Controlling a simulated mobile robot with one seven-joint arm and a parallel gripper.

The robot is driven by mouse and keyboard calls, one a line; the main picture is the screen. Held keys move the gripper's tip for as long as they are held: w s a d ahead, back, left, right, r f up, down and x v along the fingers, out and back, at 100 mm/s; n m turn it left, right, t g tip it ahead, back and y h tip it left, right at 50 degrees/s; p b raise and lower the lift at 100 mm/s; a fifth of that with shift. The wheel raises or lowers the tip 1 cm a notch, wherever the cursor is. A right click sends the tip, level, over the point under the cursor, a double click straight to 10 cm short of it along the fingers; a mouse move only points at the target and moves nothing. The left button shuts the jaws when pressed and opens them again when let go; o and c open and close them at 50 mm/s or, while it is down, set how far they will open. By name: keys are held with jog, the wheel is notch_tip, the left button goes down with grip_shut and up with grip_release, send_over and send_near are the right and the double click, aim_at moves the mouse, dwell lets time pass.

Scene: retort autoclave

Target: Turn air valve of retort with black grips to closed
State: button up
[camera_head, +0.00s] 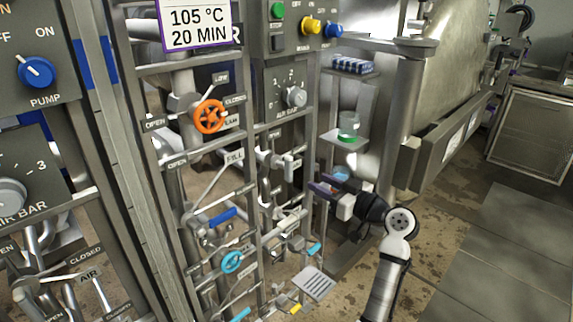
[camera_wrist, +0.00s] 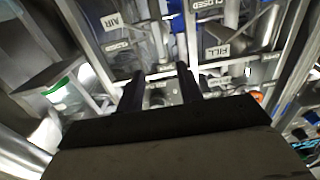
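My gripper (camera_head: 325,188) is in front of the right-hand pipe rack in the head view, fingers pointing left toward the pipes. In the wrist view its two dark fingers (camera_wrist: 160,82) stand apart with a gap between them. An AIR label (camera_wrist: 113,20) shows at the upper left of the wrist view, and metal valve fittings (camera_wrist: 157,40) lie beyond the fingertips. In the head view a grey valve (camera_head: 287,163) sits below the AIR BAR dial (camera_head: 293,97), above and left of my gripper. I see no contact with it. Its handle position and any black grips are unclear.
An orange handwheel (camera_head: 209,117) and light-blue handwheel (camera_head: 232,262) are on the rack to the left. A shelf with a green-based jar (camera_head: 348,127) is above my gripper. Open floor lies at right.

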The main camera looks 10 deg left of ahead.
aim_at(292, 168)
jog(key=p+x, duration=0.3)
jog(key=x, duration=0.8)
jog(key=shift+a+r, duration=0.1)
jog(key=shift+r, duration=0.05)
jog(key=shift+w+a, duration=0.4)
grip_shut()
